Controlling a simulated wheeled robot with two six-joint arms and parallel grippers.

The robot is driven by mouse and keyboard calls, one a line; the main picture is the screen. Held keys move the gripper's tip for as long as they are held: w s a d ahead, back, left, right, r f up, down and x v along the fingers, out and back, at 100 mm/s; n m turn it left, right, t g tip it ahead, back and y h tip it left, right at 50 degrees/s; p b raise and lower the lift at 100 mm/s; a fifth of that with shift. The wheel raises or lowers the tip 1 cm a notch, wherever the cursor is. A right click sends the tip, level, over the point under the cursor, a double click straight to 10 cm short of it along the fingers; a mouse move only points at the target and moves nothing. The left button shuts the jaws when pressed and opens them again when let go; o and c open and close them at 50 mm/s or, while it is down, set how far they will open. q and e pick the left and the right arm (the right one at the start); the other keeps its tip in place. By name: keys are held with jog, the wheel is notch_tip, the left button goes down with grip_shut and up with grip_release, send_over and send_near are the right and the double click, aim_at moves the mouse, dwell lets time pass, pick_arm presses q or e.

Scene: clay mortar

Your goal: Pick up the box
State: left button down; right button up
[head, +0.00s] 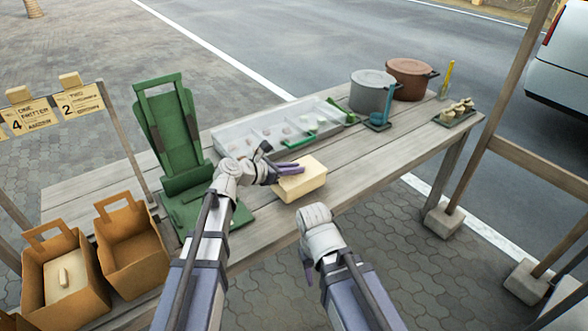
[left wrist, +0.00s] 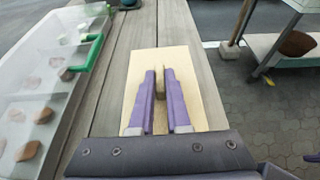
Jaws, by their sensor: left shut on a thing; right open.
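The box (head: 308,184) is a pale cream block on the wooden table near its front edge, just right of centre in the head view. It also shows under the fingers in the left wrist view (left wrist: 202,98). My left gripper (head: 290,170) is over the box top, its purple fingers (left wrist: 161,74) shut on a narrow tan handle-like part in the middle of the box. Whether the box touches the table cannot be told. My right gripper (head: 307,268) is open and empty, in front of the table edge and lower.
A compartment tray (head: 222,138) lies behind the box, with a green stand (head: 165,125) to the left. Grey (head: 372,92) and brown (head: 408,78) pots stand at the back right. Paper bags (head: 135,250) are at lower left. Table right of the box is clear.

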notch_tip(320, 180, up, 14)
jog(key=p, duration=1.3)
jog(key=shift+r, duration=0.15)
jog(key=shift+r, duration=0.1)
